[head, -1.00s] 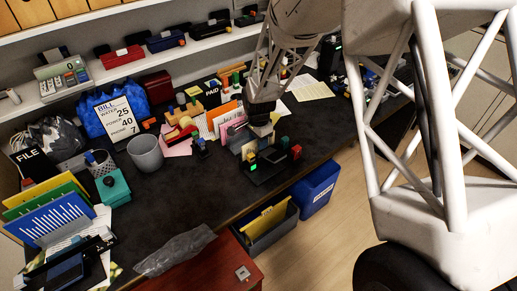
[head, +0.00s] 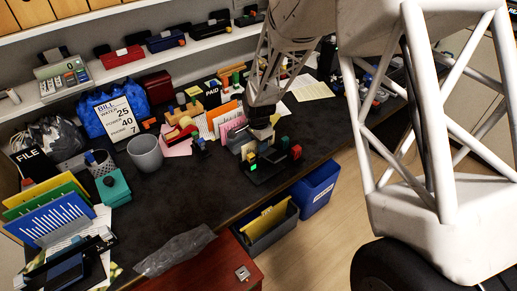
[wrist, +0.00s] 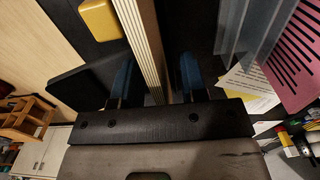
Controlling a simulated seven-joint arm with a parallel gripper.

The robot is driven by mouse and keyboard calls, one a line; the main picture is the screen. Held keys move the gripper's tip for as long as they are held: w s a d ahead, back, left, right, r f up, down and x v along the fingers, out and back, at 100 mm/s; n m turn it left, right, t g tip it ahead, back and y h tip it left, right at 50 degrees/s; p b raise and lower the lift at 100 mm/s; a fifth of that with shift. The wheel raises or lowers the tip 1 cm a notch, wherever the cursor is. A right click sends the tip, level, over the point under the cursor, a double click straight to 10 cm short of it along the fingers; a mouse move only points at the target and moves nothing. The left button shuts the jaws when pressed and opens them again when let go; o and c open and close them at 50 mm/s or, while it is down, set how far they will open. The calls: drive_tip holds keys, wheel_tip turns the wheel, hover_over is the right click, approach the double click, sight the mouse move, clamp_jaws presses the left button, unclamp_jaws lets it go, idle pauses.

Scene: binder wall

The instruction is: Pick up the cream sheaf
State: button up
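The cream sheaf (wrist: 148,42) stands between the two blue fingers of my gripper (wrist: 156,82) in the wrist view. It lies close to the left finger, and a dark gap shows between it and the right finger. My gripper is open around the sheaf. In the head view my gripper (head: 262,133) is low over the desk, and the cream sheaf (head: 247,149) shows partly below it. The sheaf stands beside a black holder with small coloured blocks (head: 270,163). The fingertips are mostly hidden in the head view.
A yellow block (wrist: 100,18) is near the sheaf in the wrist view. A pink slotted sheet (wrist: 297,55) is at the right. In the head view, a grey cup (head: 146,153) stands left on the dark desk, and a blue bin (head: 314,188) is below the front edge.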

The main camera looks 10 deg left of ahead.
drive_tip(key=shift+f, duration=0.25)
idle(0.3)
clamp_jaws()
